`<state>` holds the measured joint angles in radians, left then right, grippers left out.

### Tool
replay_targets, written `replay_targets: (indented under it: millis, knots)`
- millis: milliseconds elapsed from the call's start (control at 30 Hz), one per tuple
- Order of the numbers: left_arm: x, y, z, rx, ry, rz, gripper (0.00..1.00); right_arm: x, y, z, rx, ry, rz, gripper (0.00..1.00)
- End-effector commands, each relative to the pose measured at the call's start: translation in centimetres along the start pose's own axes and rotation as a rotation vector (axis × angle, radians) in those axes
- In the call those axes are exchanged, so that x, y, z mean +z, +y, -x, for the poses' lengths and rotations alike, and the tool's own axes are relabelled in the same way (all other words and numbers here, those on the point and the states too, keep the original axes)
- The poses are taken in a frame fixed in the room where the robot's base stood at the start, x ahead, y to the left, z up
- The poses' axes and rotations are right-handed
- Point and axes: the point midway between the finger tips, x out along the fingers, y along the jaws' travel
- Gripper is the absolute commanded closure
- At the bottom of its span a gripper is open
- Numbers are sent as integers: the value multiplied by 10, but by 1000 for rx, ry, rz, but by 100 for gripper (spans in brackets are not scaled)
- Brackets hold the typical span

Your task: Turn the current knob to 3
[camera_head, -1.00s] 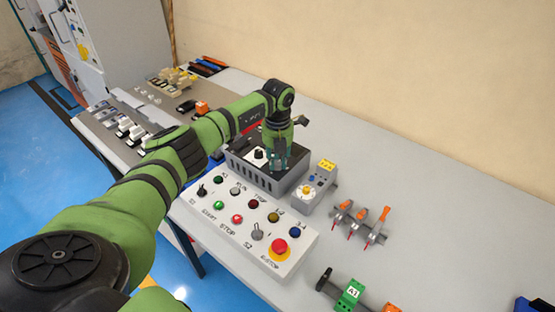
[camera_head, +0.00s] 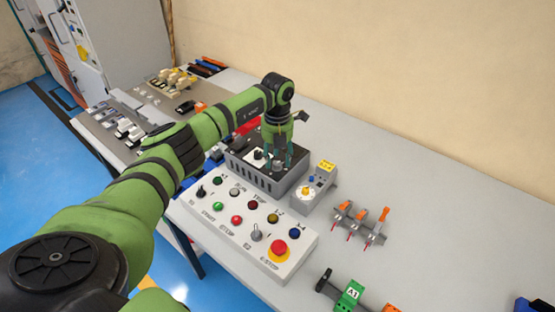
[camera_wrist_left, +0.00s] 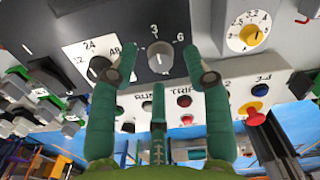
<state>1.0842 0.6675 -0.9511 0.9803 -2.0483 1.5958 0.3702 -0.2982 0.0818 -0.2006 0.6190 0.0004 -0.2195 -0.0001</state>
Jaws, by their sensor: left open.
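A round grey knob (camera_wrist_left: 160,56) sits on a dark panel in the left wrist view, with the numbers 3 and 6 printed above it. I cannot tell exactly where it points. The same knob (camera_head: 278,164) shows on top of the dark grey box (camera_head: 249,179) in the head view. My left gripper (camera_head: 278,158) points down over this knob. In the left wrist view my left gripper (camera_wrist_left: 160,65) is open, its green fingers spread on both sides of the knob with gaps visible. My right gripper is not in view.
A black knob (camera_wrist_left: 98,67) on a white plate marked 12, 24 and 48 is beside it. A small unit with a yellow dial (camera_head: 306,192) stands right of the box. A button panel (camera_head: 210,213) with a red emergency stop (camera_head: 278,248) lies in front. Orange-handled tools (camera_head: 362,220) are farther right.

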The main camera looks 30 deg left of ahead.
Motion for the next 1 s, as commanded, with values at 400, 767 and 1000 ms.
replay_targets:
  millis: [400,767,1000]
  knots:
    - [1,0,85,0,-4,1,51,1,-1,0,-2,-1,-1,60]
    - [1,0,104,0,-1,1,51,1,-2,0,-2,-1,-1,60]
    - [1,0,104,0,-1,1,51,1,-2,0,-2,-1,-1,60]
